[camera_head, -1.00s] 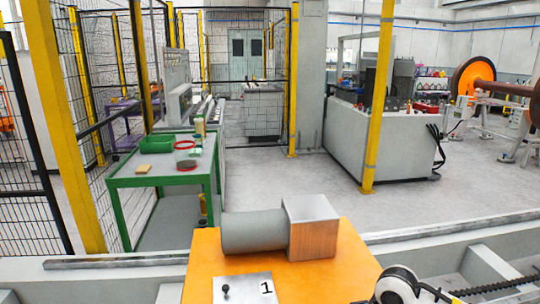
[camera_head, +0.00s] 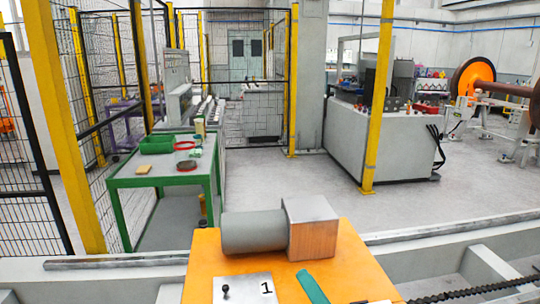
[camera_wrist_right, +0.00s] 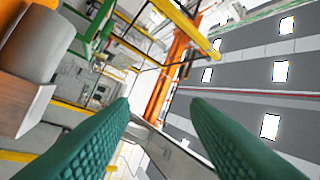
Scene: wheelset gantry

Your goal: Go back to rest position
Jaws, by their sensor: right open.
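My right gripper (camera_head: 312,287) shows only as a teal finger at the bottom of the head view, in front of the metal block. In the right wrist view the right gripper (camera_wrist_right: 160,105) has two green textured fingers spread wide apart, with nothing between them. A grey cylinder (camera_head: 253,231) joined to a square metal block (camera_head: 312,228) lies on the orange table (camera_head: 348,262). The cylinder (camera_wrist_right: 48,38) and block (camera_wrist_right: 20,100) also show at the left of the right wrist view, outside the fingers. My left gripper is not in view.
A plate marked 1 with a black knob (camera_head: 227,291) is at the orange table's front. A green table (camera_head: 160,182) with a green tray (camera_head: 160,144) stands beyond, at left. A yellow post (camera_head: 378,110) and white machine (camera_head: 400,145) stand behind. The floor between is clear.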

